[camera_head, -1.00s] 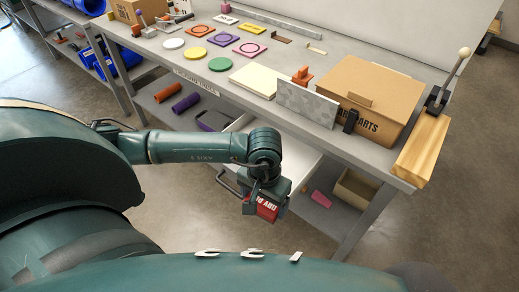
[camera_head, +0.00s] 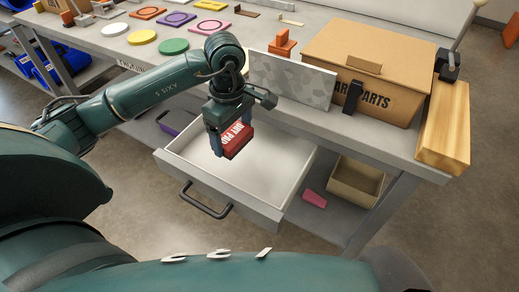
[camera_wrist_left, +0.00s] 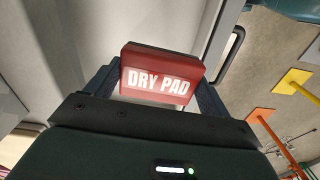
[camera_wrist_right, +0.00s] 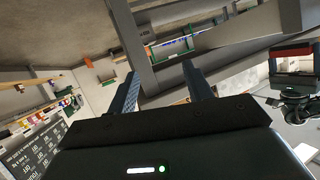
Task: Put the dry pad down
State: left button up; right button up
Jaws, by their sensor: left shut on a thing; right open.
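The dry pad (camera_head: 236,140) is a red block with white lettering. My left gripper (camera_head: 232,132) is shut on it and holds it over the open white drawer (camera_head: 275,165) under the bench. In the left wrist view the pad (camera_wrist_left: 160,75), lettered DRY PAD, sits between the fingers of the left gripper (camera_wrist_left: 160,85), with the pale drawer behind it. My right gripper (camera_wrist_right: 162,85) shows only in the right wrist view; its fingers are apart with nothing between them.
The drawer's dark handle (camera_head: 205,203) juts out in front. A cardboard box (camera_head: 368,70) and a grey speckled panel (camera_head: 290,80) stand on the bench above. A tan bin (camera_head: 355,182) and a pink piece (camera_head: 314,198) are on the shelf to the right. The drawer's visible floor is bare.

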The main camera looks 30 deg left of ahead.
pick_arm(q)
jog(key=shift+w+a+f+n, duration=0.15)
jog(key=shift+w+f+n, duration=0.15)
jog(key=shift+w, duration=0.1)
send_over(237, 167)
notch_tip(237, 167, down, 5)
jog(key=shift+s, duration=0.1)
jog(key=shift+f+b, duration=0.4)
jog(key=shift+f, duration=1.85)
pick_arm(e)
jog(key=shift+w+t, duration=0.15)
jog(key=shift+t, duration=0.15)
pick_arm(q)
jog(key=shift+f, duration=0.15)
jog(key=o, duration=0.9)
pick_arm(e)
jog(key=shift+d, duration=0.15)
jog(key=shift+r, duration=0.1)
